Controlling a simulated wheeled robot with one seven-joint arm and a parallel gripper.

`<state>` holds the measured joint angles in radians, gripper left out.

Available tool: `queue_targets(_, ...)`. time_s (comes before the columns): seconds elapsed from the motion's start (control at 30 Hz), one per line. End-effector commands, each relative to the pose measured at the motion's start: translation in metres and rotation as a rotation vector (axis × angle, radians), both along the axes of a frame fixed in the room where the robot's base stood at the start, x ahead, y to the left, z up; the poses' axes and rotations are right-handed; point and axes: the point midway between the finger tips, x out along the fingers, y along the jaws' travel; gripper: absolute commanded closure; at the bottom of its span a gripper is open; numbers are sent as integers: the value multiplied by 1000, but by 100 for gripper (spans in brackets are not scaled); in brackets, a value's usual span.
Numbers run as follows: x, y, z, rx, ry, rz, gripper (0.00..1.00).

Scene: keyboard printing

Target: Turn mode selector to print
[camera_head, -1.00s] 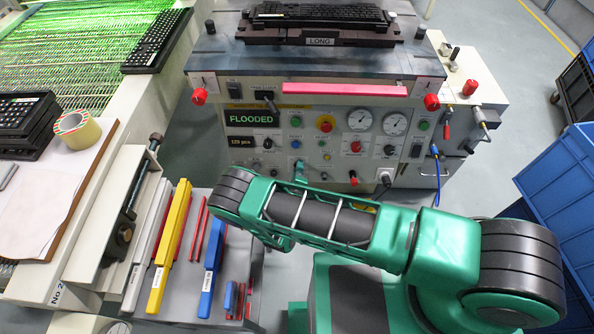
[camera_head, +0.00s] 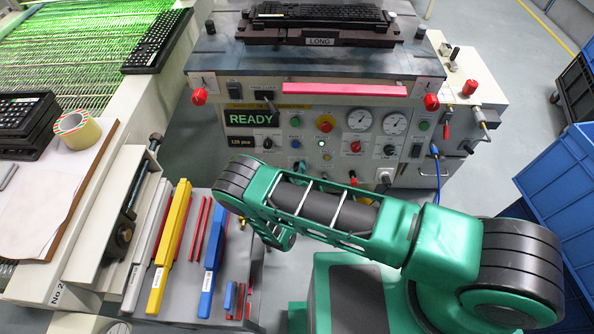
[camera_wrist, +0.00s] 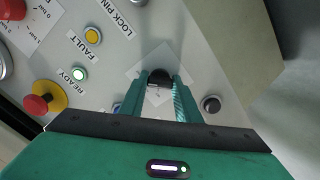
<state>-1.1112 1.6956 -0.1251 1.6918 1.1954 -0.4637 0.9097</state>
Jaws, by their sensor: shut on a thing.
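In the wrist view a black knob (camera_wrist: 160,76), taken to be the mode selector, sits on a pale diamond plate on the grey panel. My gripper (camera_wrist: 160,88) has its two green fingers on either side of the knob, shut on it. The plate's markings are too small to read, so I cannot tell which position the knob points to. In the head view my arm comes up in front of the machine panel, and the selector is small and hard to make out there.
The panel display (camera_head: 251,118) reads READY. The ready lamp (camera_wrist: 80,73) is lit, beside the fault lamp (camera_wrist: 93,35) and a red emergency stop (camera_wrist: 38,103). Another black knob (camera_wrist: 210,103) is close to the right finger. A tool table (camera_head: 180,308) stands below left, blue crates (camera_head: 560,180) at right.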

Motion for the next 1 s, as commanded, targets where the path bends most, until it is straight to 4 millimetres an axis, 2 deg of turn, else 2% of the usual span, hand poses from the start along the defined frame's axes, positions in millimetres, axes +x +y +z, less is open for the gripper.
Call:
queue_targets(0.03, -4, -1, -5, 2, 12, -3, 93)
queue_targets(0.23, -4, -1, -5, 2, 13, -2, 93)
queue_targets(0.27, -4, -1, -5, 2, 13, -2, 68)
queue_targets(0.33, -4, -1, -5, 1, 11, -2, 52)
queue_targets(0.73, -7, 1, 0, 0, 4, 0, 52)
queue_targets(0.87, -23, 2, 6, 0, 6, 2, 52)
queue_targets(1.0, -48, 4, 14, -2, 7, 2, 52)
